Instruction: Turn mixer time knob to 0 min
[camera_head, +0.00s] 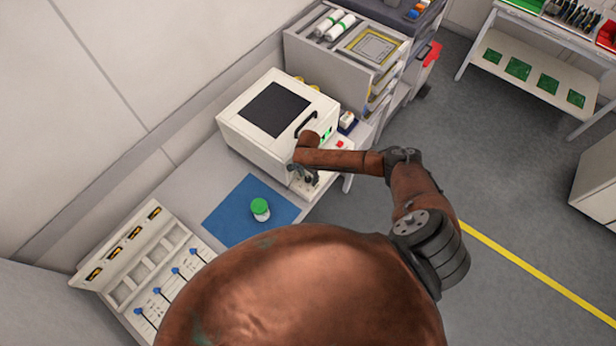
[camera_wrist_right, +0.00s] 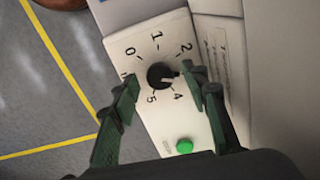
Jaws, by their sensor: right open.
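The mixer (camera_head: 262,150) is a white box with a dark window in its lid, standing on the bench. Its time knob (camera_wrist_right: 160,75) is black and round, on a white panel (camera_wrist_right: 140,42) with a number dial. In the wrist view its pale mark points to the right, roughly toward the 3–4 side; the 3 is hidden behind a finger. My right gripper (camera_head: 303,178) is at the mixer's front panel. In the wrist view its green fingers (camera_wrist_right: 164,88) are open, one on each side of the knob; contact is not clear. My left gripper is not in view.
A green button (camera_wrist_right: 184,146) is below the knob on the panel. A jar with a green lid (camera_head: 260,208) stands on a blue mat (camera_head: 228,217) beside the mixer. A rack with blue-tipped levers (camera_head: 150,262) is at lower left. Open floor (camera_head: 500,210) lies right.

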